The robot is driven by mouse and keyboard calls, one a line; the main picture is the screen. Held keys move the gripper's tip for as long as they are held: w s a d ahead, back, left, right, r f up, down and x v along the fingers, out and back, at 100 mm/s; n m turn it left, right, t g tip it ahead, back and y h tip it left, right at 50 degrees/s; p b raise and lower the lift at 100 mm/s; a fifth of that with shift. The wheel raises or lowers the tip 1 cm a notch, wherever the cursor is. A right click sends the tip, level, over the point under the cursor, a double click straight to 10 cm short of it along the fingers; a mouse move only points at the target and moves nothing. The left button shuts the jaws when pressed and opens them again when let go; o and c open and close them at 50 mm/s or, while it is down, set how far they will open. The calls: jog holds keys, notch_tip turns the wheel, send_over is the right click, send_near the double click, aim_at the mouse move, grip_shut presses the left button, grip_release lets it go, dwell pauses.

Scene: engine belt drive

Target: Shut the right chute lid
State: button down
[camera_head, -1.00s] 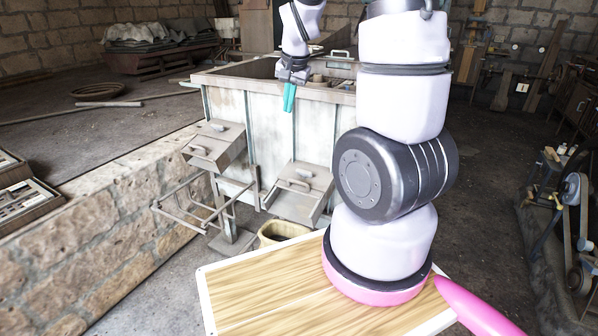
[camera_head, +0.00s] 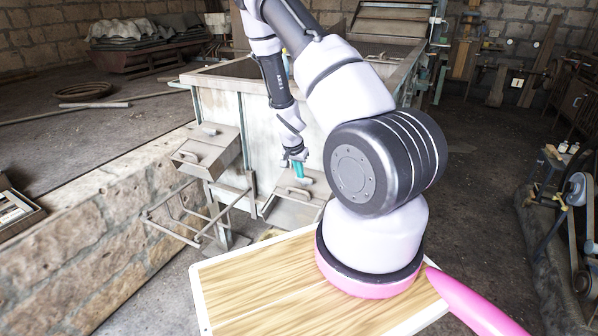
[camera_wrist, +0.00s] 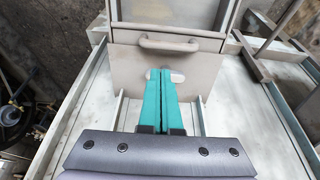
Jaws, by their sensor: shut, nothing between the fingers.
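The right chute lid (camera_head: 294,196) is a grey-beige plate with a bar handle, low on the bin's front in the head view. In the wrist view the lid (camera_wrist: 135,68) lies straight ahead, with its handle (camera_wrist: 168,43) above the fingertips. My gripper (camera_head: 299,172) is shut and empty, at the upper part of this chute. In the wrist view its teal fingers (camera_wrist: 160,85) lie together between two raised side walls. Their tips cover part of a pale oval patch on the plate. I cannot tell whether they touch it, nor how far open the lid is.
The left chute (camera_head: 207,150) juts from the bin (camera_head: 228,112), with a metal rod frame (camera_head: 190,222) below it. A low stone wall (camera_head: 110,210) runs along the left. A belt machine (camera_head: 577,200) stands at the right. The floor between is clear.

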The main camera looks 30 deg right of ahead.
send_over(302, 197)
notch_tip(302, 197, down, 6)
jog(key=shift+d+f, duration=0.1)
jog(key=shift+f, duration=0.05)
jog(key=s+a+f, duration=0.2)
jog(key=s+a, duration=0.4)
jog(key=a, duration=0.1)
jog(key=shift+a+f, duration=0.25)
jog(key=shift+f, duration=0.15)
